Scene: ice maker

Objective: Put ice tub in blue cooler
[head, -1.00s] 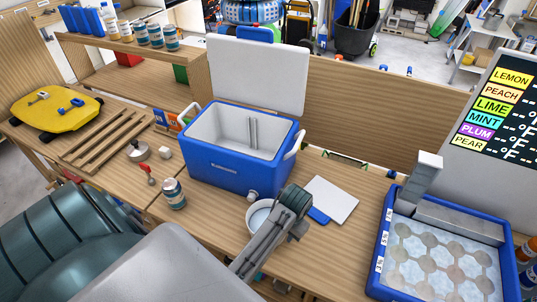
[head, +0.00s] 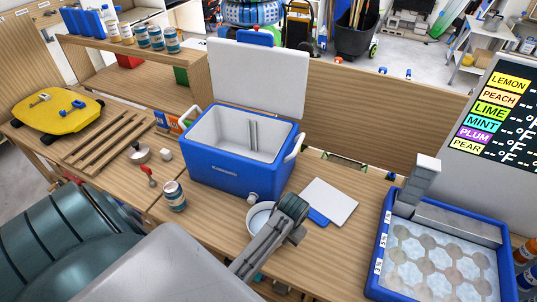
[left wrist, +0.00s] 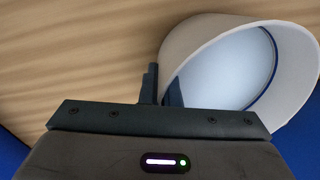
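The ice tub (head: 258,214) is a small white round tub standing by the front right corner of the blue cooler (head: 225,173). The cooler is open, with its white lid upright at the back and a white divided interior that looks empty. My left gripper (left wrist: 162,88) is at the tub's rim. In the left wrist view the tub (left wrist: 290,60) shows a pale interior, with one finger outside its wall and one inside, close together on it. In the head view my arm hides part of the tub. My right gripper is not in view.
A white board (head: 330,200) lies to the right.

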